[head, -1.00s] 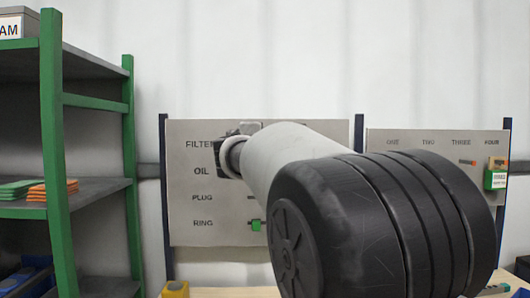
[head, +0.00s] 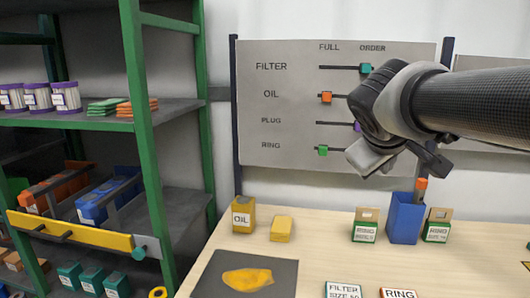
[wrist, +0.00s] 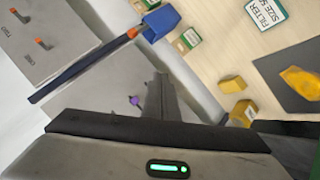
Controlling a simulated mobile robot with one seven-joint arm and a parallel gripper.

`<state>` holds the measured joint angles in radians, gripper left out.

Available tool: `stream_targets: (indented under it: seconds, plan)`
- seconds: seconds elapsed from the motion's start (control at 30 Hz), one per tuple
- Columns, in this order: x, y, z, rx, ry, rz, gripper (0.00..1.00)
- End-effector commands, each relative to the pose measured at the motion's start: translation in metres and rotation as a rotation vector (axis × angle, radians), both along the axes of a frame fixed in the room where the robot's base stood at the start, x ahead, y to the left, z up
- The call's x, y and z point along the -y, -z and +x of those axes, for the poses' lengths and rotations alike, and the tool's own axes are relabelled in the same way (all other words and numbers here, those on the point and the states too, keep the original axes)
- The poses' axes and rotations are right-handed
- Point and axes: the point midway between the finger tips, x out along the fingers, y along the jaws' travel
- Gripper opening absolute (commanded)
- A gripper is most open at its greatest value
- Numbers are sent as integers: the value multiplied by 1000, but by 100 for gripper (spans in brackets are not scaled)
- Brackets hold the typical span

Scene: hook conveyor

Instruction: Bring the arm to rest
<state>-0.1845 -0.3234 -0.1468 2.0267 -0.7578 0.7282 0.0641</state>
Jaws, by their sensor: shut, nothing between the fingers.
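My gripper (head: 432,160) is in the head view at the right, held in the air in front of the sign board and above the table. My dark forearm reaches in from the right edge. In the wrist view my gripper's dark fingers (wrist: 160,97) are together with nothing between them. The grey gripper body with a green light fills the bottom of that view. My arm hides part of the board's right side.
The board (head: 270,150) has sliders for filter, oil, plug and ring. On the table (head: 320,262) stand a yellow oil can (head: 243,215), a blue bin (head: 404,220), small boxes and a dark mat (head: 215,275). A green-framed shelf (head: 150,120) stands at the left.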

Motion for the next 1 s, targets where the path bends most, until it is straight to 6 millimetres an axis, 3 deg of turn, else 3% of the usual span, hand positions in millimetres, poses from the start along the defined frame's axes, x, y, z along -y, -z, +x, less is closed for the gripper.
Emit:
stream_targets:
  seconds: [0.03,0.2,0.47,0.53,0.9,1.0]
  plan:
    - [-6,19,-30,-26,26,85,0]
    - [-43,81,-109,-123,96,344,0]
    - [-103,152,-199,-237,172,647,0]
    - [-104,117,-198,-239,171,653,0]
    - [-104,3,-197,-241,170,650,0]
    - [-104,-18,-197,-240,170,649,0]
